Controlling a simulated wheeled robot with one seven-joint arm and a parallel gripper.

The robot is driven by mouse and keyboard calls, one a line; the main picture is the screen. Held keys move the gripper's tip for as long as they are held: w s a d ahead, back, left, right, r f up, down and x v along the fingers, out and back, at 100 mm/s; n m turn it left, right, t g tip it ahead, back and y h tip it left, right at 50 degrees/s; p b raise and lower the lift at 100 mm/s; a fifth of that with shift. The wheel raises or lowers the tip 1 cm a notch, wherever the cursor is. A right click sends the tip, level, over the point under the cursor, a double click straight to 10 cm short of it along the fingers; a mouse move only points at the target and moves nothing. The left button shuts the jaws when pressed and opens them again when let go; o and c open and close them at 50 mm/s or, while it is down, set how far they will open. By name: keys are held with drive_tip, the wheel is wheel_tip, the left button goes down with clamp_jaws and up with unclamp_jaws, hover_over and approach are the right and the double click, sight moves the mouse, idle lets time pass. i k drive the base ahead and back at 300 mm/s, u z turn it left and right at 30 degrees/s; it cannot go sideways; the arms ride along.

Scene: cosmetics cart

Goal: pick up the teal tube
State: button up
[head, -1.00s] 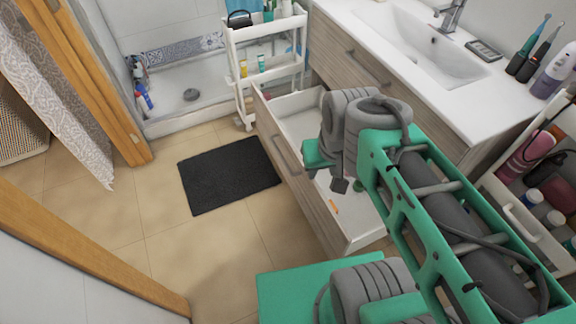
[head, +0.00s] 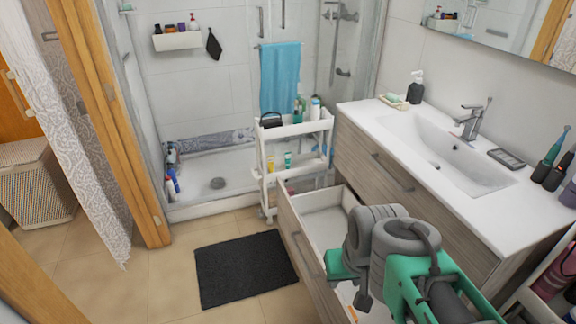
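A small teal tube (head: 288,160) stands upright on the lower visible shelf of the white cart (head: 263,178), just right of a yellow tube (head: 271,163). The cart stands by the shower, beyond the open drawer. My arm, green and grey, reaches in from the lower right over the drawer, well short of the cart. I cannot make out my gripper's fingers in the head view, so whether they are open or shut does not show.
The open drawer (head: 308,262) juts from the vanity (head: 395,185) between my arm and the cart. The cart's top shelf holds several bottles and a dark basket (head: 271,120). A dark mat (head: 245,268) lies on the otherwise clear floor left of the drawer.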

sight(287, 156)
drive_tip(key=k, duration=0.5)
drive_tip(key=u, duration=0.9)
drive_tip(key=i, duration=3.2)
drive_tip(key=z, duration=3.55)
drive_tip(key=k, duration=1.6)
drive_tip(key=u, duration=0.2)
